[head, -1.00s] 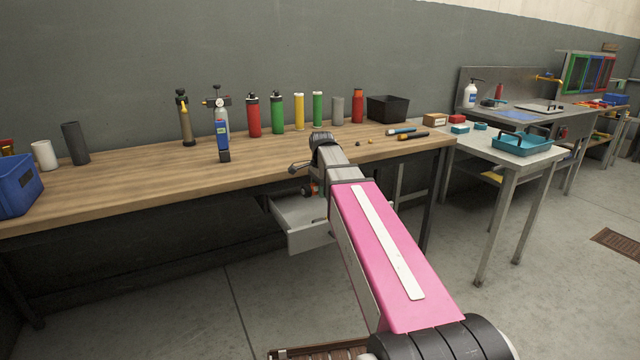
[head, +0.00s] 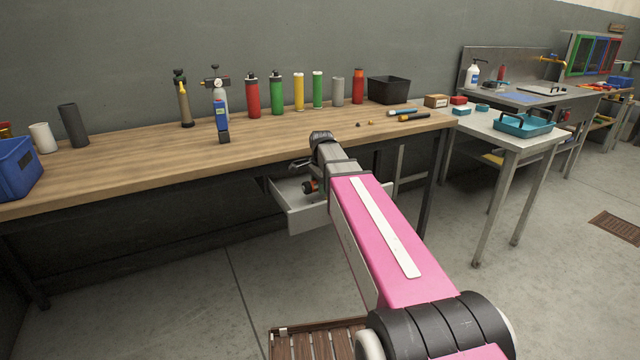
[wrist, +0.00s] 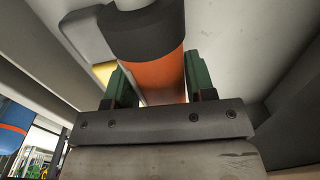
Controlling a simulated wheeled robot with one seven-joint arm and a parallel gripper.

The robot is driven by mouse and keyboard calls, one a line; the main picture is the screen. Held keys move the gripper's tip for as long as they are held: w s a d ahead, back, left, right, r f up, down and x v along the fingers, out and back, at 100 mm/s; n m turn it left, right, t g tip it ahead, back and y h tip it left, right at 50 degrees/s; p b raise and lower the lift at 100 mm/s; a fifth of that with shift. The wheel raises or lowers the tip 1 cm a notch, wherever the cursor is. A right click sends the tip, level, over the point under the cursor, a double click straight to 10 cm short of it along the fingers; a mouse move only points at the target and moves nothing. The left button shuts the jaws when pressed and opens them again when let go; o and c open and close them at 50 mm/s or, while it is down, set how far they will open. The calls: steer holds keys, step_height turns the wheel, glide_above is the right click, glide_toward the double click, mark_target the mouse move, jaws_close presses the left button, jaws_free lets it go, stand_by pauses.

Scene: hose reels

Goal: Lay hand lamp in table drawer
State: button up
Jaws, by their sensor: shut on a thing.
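The hand lamp, an orange cylinder with a black collar (wrist: 158,72), is between the green fingers of my gripper (wrist: 155,85) in the wrist view. The gripper is shut on it. In the head view a small orange and dark part of the lamp (head: 310,187) shows beside my arm, over the open table drawer. The pale grey drawer (head: 308,218) is pulled out under the workbench's front edge. Its pale surfaces surround the lamp in the wrist view. Whether the lamp touches the drawer floor I cannot tell. My arm hides the drawer's right part and the gripper in the head view.
The wooden workbench (head: 110,172) carries several bottles and cylinders, a black bin (head: 388,90) and a blue crate (head: 18,168). A side table (head: 480,130) with a teal tray (head: 523,125) stands to the right. The floor left of the drawer is clear.

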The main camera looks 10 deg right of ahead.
steer(key=o, duration=1.1)
steer(key=shift+r, duration=0.1)
steer(key=r, duration=1)
steer(key=shift+s+d+r, duration=0.15)
steer(key=shift+s+r, duration=0.15)
